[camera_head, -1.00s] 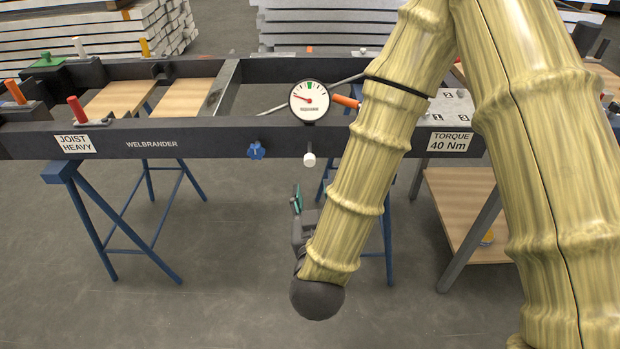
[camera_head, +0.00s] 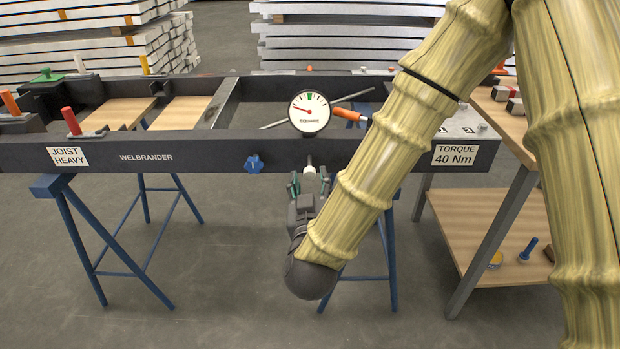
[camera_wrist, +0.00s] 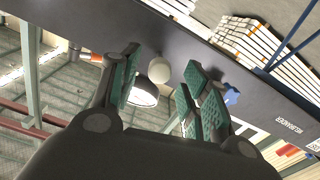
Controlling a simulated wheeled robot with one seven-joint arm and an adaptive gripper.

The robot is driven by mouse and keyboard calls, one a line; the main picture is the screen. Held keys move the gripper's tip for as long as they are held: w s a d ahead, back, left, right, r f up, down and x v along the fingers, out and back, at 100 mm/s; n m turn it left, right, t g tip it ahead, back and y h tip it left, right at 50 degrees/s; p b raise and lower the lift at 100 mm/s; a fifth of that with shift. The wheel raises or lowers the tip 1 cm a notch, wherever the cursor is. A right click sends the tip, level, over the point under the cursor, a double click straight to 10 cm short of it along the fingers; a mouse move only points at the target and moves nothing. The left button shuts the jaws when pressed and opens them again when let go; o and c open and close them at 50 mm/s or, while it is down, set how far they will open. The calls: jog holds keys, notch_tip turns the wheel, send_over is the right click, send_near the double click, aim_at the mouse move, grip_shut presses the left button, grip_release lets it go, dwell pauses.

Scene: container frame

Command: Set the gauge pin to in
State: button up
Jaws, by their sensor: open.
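The gauge pin (camera_head: 309,169) is a small white knob on a grey stem, on the front face of the dark frame beam (camera_head: 215,156), just below the round dial gauge (camera_head: 309,112). The dial has a red needle and a green mark. In the wrist view the pin shows as a pale round knob (camera_wrist: 159,69). My gripper (camera_head: 309,184) is open below and in front of the pin. In the wrist view its green-padded fingers (camera_wrist: 162,84) stand to either side of the knob, apart from it. The exact depth between pads and knob is unclear.
A blue star knob (camera_head: 254,164) sits on the beam left of the pin. An orange-handled tool (camera_head: 347,114) lies behind the gauge. Blue trestles (camera_head: 118,240) carry the frame. A wooden shelf cart (camera_head: 480,235) stands right. Free floor lies in front of the beam.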

aim_at(310, 177)
jog(key=shift+w, duration=1.75)
grip_shut()
